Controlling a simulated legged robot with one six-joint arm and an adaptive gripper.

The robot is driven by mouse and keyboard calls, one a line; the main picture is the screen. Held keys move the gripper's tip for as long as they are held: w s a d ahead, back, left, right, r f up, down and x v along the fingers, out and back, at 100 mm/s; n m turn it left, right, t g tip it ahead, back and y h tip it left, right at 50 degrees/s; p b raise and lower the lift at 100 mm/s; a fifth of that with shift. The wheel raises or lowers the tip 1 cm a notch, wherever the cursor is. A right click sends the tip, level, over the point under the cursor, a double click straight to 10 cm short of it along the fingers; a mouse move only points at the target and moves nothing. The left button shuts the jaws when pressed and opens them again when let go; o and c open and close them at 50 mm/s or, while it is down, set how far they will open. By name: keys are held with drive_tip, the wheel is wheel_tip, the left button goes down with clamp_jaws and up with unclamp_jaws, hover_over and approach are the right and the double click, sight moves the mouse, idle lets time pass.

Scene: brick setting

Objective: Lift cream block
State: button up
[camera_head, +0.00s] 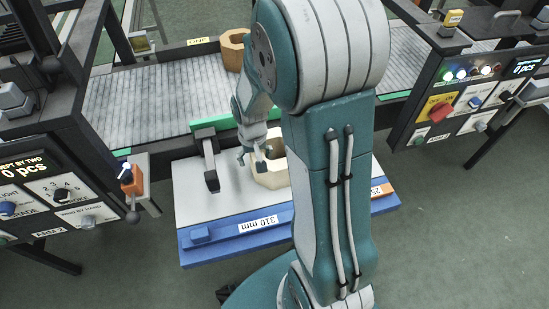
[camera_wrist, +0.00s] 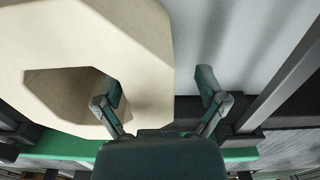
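The cream block (camera_head: 271,179) is a chunky many-sided ring with an opening in its middle. It rests on the white-topped table, partly hidden behind my arm in the head view. In the wrist view the cream block (camera_wrist: 145,45) fills the left side, its dark opening visible. My gripper (camera_head: 252,162) is at the block's left side, pointing down. In the wrist view my gripper (camera_wrist: 159,86) is open, one finger over the opening and the other outside the block's right edge. The block's wall lies between them. Whether either finger touches it, I cannot tell.
The table (camera_head: 192,196) has a blue front edge labelled 310 mm and a black bracket (camera_head: 208,160) left of my gripper. A tan block (camera_head: 232,50) sits on the conveyor (camera_head: 150,100) behind. Control panels (camera_head: 45,195) stand left and right (camera_head: 465,100).

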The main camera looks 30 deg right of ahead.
drive_tip(key=shift+a, duration=0.15)
drive_tip(key=shift+c, duration=0.6)
drive_tip(key=shift+d, duration=0.65)
clamp_jaws()
